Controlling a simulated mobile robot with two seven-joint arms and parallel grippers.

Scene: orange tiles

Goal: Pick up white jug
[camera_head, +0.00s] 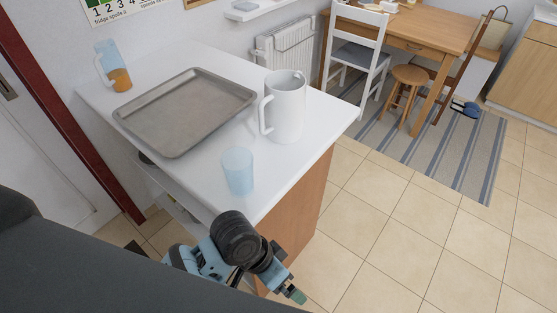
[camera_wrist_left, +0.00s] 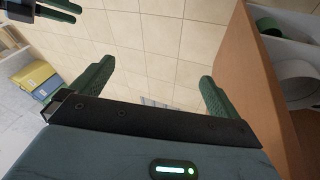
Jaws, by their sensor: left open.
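The white jug (camera_head: 285,106) stands upright on the white counter (camera_head: 205,195), near its right edge, with its handle facing left. My left gripper (camera_head: 293,293) is low beside the counter's front end, below the jug and well apart from it. In the left wrist view its two green fingers (camera_wrist_left: 155,88) are spread, with only floor between them. The jug is not in that wrist view. Part of another gripper, apparently my right one (camera_wrist_left: 50,10), shows at the top left corner of the wrist view, mostly cut off.
A metal tray (camera_head: 186,110) lies left of the jug. A translucent blue cup (camera_head: 238,171) stands in front of the jug, near the counter's front edge.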

